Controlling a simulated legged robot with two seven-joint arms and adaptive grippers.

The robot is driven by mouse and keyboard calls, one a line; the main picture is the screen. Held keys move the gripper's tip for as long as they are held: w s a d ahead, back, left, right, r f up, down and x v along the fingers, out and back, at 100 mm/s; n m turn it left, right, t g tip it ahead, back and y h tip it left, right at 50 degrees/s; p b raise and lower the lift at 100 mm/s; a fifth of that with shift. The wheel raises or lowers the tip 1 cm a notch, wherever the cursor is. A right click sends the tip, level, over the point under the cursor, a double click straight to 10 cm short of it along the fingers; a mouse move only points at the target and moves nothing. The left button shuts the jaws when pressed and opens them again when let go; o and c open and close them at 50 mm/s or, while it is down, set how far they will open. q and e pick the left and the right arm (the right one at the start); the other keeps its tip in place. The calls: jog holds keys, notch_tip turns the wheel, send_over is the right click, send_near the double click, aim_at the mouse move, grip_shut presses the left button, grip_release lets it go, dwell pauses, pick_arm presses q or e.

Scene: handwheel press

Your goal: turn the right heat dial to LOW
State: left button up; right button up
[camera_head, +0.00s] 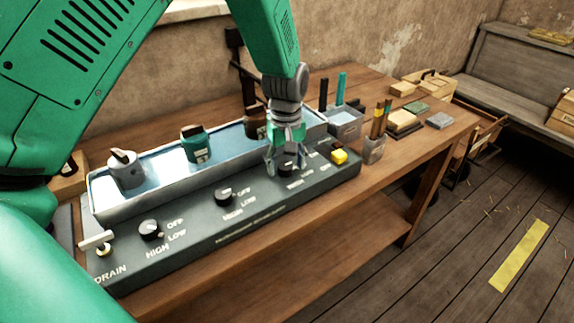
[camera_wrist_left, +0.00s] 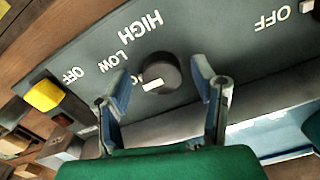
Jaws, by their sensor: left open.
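The right heat dial (camera_head: 288,170) is a black round knob on the sloped front of the grey panel (camera_head: 215,250). In the wrist view the dial (camera_wrist_left: 165,70) has a white mark on its lower-left edge. HIGH, LOW and OFF are printed around it. I cannot tell surely which word the mark points to. My left gripper (camera_head: 285,163) is over this dial, pointing down. In the wrist view my left gripper (camera_wrist_left: 160,78) is open, one finger on each side of the dial, with gaps to it. My right gripper is not in view.
A middle dial (camera_head: 224,196), a left dial (camera_head: 150,229) and a DRAIN tap (camera_head: 99,242) are on the same panel. A yellow button (camera_head: 339,156) is right of the right dial. Tool holders stand at right.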

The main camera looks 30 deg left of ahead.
pick_arm(q)
jog(key=shift+f, duration=0.3)
jog(key=shift+a, duration=0.15)
jog(key=shift+a, duration=0.1)
jog(key=c, duration=1.1)
jog(key=shift+c, duration=0.2)
